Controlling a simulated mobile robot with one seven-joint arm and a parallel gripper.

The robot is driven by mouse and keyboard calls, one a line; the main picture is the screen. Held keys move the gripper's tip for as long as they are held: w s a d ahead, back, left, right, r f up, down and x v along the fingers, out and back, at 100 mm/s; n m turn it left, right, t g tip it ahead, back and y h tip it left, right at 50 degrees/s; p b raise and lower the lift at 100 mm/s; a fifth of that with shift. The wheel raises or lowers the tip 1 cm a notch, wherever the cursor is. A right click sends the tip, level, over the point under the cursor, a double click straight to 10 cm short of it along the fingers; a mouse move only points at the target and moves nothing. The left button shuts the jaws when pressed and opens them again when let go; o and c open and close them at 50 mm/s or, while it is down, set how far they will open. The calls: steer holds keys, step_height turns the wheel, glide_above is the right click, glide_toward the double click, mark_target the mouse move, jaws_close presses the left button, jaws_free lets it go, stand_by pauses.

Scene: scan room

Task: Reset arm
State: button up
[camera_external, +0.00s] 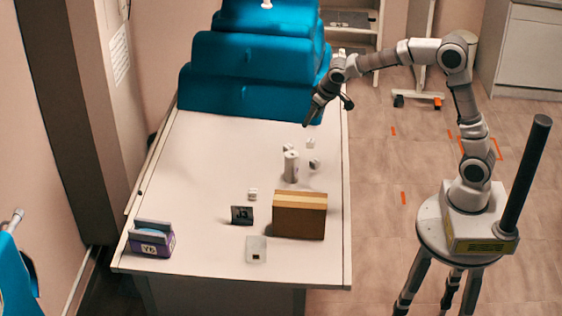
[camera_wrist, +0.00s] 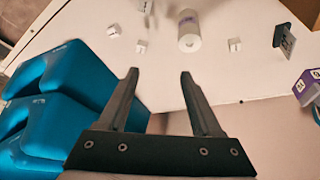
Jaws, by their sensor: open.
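My gripper (camera_external: 318,110) hangs in the air near the far right part of the white table (camera_external: 200,215), close to the blue cushions. In the wrist view my gripper (camera_wrist: 157,78) has its two dark fingers apart with nothing between them. My arm reaches left from its stand at the right and bends down toward the table. The fingertips are small and partly dark in the external view.
Blue cushions (camera_external: 240,80) fill the table's far end. A white cylinder (camera_external: 291,166), small white cubes (camera_external: 252,194), a cardboard box (camera_external: 299,215), a dark card-like item (camera_external: 242,215), a flat grey piece (camera_external: 256,249) and a purple box (camera_external: 151,239) are on the table. Its left middle is clear.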

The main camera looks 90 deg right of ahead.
steer(key=s+a+r+n+t+y, duration=0.1)
steer(key=s+a+r+n, duration=0.1)
steer(key=s+a+r, duration=0.35)
steer(key=s+a+r+n, duration=0.1)
steer(key=s+a+r, duration=0.1)
steer(key=s+a, duration=0.55)
steer(key=s+a+n+y, duration=0.1)
steer(key=s+a, duration=0.2)
steer(key=s, duration=0.4)
steer(key=s+a+f+n+y, duration=0.1)
steer(key=s+a, duration=0.3)
steer(key=s, duration=0.4)
steer(key=shift+a+f+n+t, duration=0.25)
steer(key=shift+n+t, duration=0.15)
steer(key=shift+n, duration=0.3)
